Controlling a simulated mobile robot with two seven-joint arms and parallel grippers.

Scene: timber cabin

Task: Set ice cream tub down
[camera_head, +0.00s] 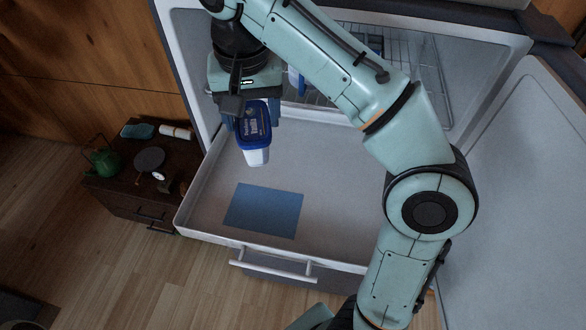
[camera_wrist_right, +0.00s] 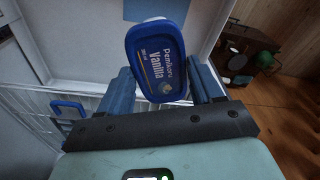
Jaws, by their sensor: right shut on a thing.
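The ice cream tub (camera_head: 257,152) is white with a dark blue lid; its lid, lettered "Vanilla", faces the right wrist camera (camera_wrist_right: 158,62). My right gripper (camera_head: 251,116) is shut on the tub, with one blue-padded finger on each side, and holds it tilted above the open drawer (camera_head: 340,205). A flat blue rectangle (camera_head: 263,210) lies on the drawer floor, nearer the front than the tub, with nothing on it. Part of it also shows at the top of the wrist view (camera_wrist_right: 155,9). My left gripper is not in view.
Behind the drawer is the open fridge with wire racks (camera_head: 425,75); another blue-and-white tub (camera_head: 296,82) is partly hidden by my arm. The open door (camera_head: 520,190) stands at the right. A low dark cabinet (camera_head: 118,190) with a green kettle (camera_head: 104,160) is at the left.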

